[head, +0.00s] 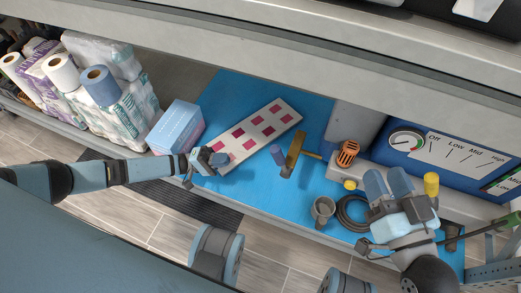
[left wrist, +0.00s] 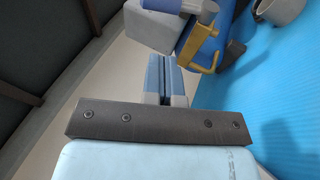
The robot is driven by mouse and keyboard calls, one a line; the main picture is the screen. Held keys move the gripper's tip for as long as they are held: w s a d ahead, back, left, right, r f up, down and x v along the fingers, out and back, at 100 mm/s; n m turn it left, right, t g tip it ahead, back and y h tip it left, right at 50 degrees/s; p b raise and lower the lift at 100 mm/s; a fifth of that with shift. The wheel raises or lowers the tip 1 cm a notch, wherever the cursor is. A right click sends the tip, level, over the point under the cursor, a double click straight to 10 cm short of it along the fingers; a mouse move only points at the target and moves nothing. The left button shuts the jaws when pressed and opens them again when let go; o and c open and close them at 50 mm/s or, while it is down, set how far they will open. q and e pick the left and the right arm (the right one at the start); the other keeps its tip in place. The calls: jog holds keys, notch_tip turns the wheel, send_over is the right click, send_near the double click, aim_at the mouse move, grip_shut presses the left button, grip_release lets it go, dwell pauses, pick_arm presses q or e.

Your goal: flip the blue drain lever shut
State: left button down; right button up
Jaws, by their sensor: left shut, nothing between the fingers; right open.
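My right gripper (head: 388,180) is open, at the right near the dial panel.
A white board with magenta squares (head: 244,143) lies on the blue mat (head: 225,90) between my left gripper and the bar. A tissue box (head: 174,128) and paper rolls are at left. A grey cup (head: 322,209), black ring (head: 352,212) and orange object (head: 347,153) are at right.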

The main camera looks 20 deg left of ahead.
pick_arm(q)
jog(key=b, duration=0.2)
send_near(281, 162)
jog(key=w+d+r, duration=0.3)
jog(key=d, duration=0.1)
jog(key=shift+a+r, duration=0.1)
jog(key=shift+r, duration=0.05)
pick_arm(e)
notch_tip(281, 162, down, 3)
jog(key=shift+f+n+g, duration=0.1)
jog(key=shift+n+g, duration=0.2)
jog(key=shift+g, duration=0.4)
jog(key=shift+r, duration=0.2)
